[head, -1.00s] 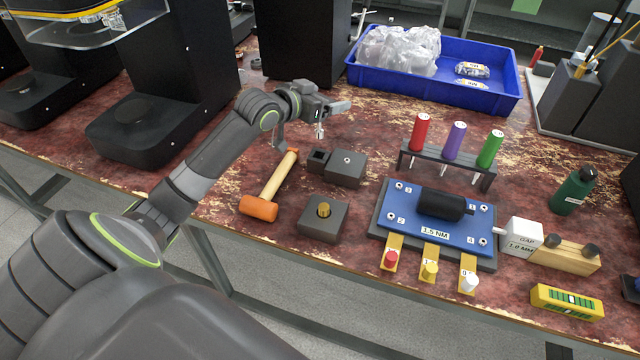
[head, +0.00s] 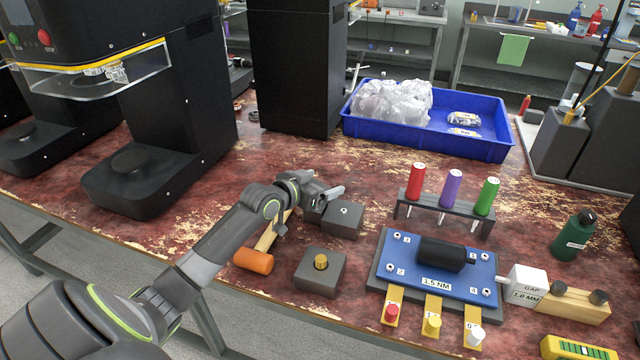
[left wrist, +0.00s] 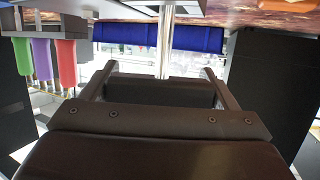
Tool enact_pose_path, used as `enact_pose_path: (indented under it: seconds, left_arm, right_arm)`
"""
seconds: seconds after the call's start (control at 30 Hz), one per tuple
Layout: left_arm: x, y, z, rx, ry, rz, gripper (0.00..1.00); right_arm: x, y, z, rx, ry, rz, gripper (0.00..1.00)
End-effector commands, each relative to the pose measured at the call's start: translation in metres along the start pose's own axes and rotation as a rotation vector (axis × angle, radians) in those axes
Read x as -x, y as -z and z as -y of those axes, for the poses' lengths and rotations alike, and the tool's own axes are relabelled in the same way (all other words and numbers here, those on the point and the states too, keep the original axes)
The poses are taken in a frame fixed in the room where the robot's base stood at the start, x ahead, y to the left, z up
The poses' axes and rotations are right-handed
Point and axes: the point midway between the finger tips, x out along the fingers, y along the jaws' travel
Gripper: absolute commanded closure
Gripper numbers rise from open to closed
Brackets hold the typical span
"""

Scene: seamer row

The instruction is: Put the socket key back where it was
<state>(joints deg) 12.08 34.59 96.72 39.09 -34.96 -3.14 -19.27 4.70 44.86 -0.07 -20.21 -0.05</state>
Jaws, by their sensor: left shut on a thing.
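My left gripper (head: 326,192) is shut on the socket key, just above the small dark block with a square opening (head: 316,213). In the left wrist view the key shows as a shiny metal shaft (left wrist: 165,42) between the fingers of my left gripper (left wrist: 163,78), running toward a dark block at the top edge. In the head view the key is hidden by the gripper, and I cannot tell whether its end is in the opening. My right gripper is not in view.
An orange-headed mallet (head: 253,261) lies beside my left arm. A block with a brass knob (head: 320,273) stands in front. To the right are a blue plate (head: 399,272) and a rack of coloured drivers (head: 440,212). A blue tray (head: 480,148) is behind.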

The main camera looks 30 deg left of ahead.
Motion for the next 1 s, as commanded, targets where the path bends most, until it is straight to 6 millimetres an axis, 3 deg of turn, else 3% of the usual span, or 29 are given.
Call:
enact_pose_path:
  seconds: [0.2, 0.23, 0.37, 0.73, 1.0]
  left_arm:
    - [-0.001, -0.003, 0.000, 0.000, 0.000, -0.001, 0.48]
    - [-0.001, -0.003, 0.000, 0.000, 0.000, 0.000, 0.16]
    - [-0.001, -0.003, 0.000, 0.000, 0.000, 0.000, 0.00]
    - [0.006, 0.001, 0.001, -0.002, 0.001, 0.001, 0.00]
    - [0.057, 0.001, 0.001, -0.007, 0.001, 0.004, 0.00]
  right_arm:
    - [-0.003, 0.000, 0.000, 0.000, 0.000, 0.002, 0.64]
    - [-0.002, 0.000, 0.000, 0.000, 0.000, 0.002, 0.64]
    - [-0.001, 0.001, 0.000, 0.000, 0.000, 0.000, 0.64]
    - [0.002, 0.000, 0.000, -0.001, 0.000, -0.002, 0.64]
    - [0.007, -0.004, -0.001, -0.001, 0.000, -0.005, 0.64]
